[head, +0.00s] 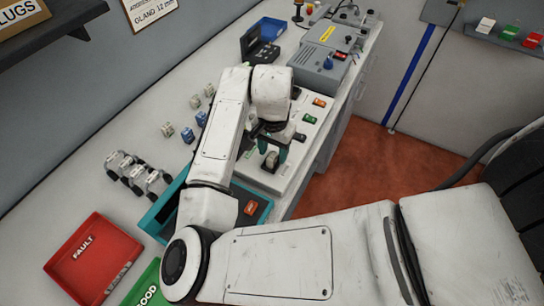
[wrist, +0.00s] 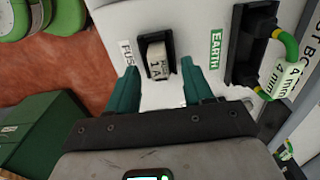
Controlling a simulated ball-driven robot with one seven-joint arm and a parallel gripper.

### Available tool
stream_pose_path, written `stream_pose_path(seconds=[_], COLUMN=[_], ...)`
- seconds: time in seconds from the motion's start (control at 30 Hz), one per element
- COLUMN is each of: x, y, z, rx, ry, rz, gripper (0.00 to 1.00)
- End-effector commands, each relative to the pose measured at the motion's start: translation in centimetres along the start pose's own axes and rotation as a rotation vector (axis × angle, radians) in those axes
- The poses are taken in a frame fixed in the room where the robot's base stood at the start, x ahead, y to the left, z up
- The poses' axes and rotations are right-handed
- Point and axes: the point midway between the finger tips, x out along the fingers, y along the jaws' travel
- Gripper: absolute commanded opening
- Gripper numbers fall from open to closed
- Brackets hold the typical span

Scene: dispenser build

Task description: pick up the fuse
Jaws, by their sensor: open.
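The fuse (wrist: 157,62) is a small pale block with dark lettering, seated in a black holder beside a FUSE label on a white panel. It also shows in the head view (head: 271,160) as a small pale piece below my gripper. My gripper (wrist: 160,88) has two teal fingers, open and empty. In the wrist view they stand apart, pointing toward the panel, one on each side of the fuse's line and short of it in the picture. In the head view my gripper (head: 273,148) is over the panel. Its touch with the fuse cannot be told.
A green EARTH label (wrist: 216,48) and a black socket with a green-yellow cable (wrist: 280,55) sit right of the fuse. A red FAULT bin (head: 118,240), a teal tray (head: 155,217) and several small blocks lie left on the bench. A grey machine (head: 322,60) stands behind.

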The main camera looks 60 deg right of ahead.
Motion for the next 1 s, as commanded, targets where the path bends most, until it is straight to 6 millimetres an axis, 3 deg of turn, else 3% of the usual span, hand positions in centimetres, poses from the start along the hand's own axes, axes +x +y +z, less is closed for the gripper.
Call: stream_pose_path(seconds=[0.33, 0.83, 1.0], x=[0.85, 0.82, 0.81], y=[0.02, 0.01, 0.01], z=[0.00, 0.00, 0.00], rx=[0.000, 0.000, 0.000], ry=[0.001, 0.000, 0.000], rz=[0.000, 0.000, 0.000], gripper=[0.50, 0.02, 0.00])
